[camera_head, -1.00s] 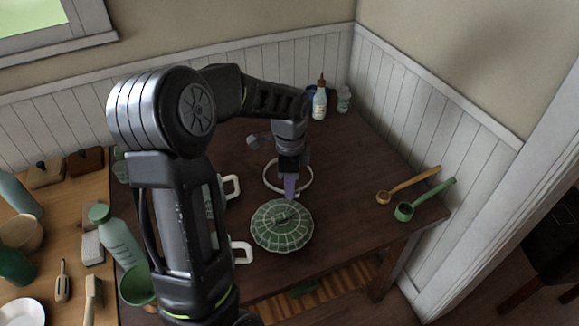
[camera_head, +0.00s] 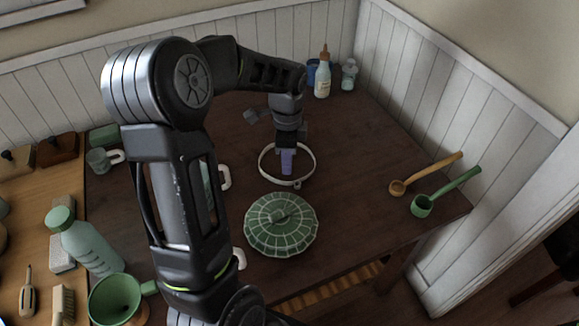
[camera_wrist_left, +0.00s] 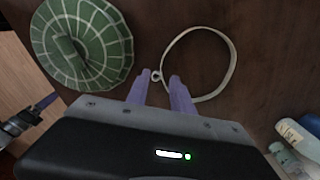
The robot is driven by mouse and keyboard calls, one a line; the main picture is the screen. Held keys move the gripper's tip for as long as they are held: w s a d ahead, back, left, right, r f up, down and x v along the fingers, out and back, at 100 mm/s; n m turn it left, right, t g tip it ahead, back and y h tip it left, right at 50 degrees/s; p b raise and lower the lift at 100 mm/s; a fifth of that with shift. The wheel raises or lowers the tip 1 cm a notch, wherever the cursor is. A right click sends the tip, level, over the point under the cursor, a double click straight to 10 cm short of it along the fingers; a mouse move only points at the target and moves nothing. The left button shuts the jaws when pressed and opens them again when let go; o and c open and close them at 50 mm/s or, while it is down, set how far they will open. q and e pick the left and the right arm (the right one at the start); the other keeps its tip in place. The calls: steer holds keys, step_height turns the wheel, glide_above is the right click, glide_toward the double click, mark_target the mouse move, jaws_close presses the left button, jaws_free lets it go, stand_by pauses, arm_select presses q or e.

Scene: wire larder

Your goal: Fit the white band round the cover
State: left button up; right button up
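The white band (camera_head: 309,176), a thin ring with a small tab (camera_head: 297,184), is on the dark table behind the cover. The cover (camera_head: 281,224) is a round, ribbed green lid with a handle on top, apart from the band. My left gripper (camera_head: 287,172) points down over the band. In the left wrist view its two purple fingers (camera_wrist_left: 160,78) are apart, with the band's tab (camera_wrist_left: 156,76) showing between the tips; contact cannot be told. The band (camera_wrist_left: 233,60) and the cover (camera_wrist_left: 100,45) also show there. Part of my right gripper (camera_wrist_left: 42,104) shows at that view's left edge.
Wooden (camera_head: 425,175) and green (camera_head: 445,192) ladles lie at the table's right. A bottle (camera_head: 323,82) and a jar (camera_head: 348,76) stand at the back corner. A funnel (camera_head: 115,298) and a green-capped bottle (camera_head: 88,243) are at left. The table right of the band is clear.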

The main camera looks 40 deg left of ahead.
mark_target(288, 182)
arm_select(q)
steer(key=shift+f, duration=1.3)
step_height(288, 182, down, 5)
steer(key=shift+w+f+p, duration=0.1)
steer(key=shift+f+p, duration=0.05)
steer(key=shift+p, duration=0.35)
steer(key=shift+c, duration=0.2)
jaws_close()
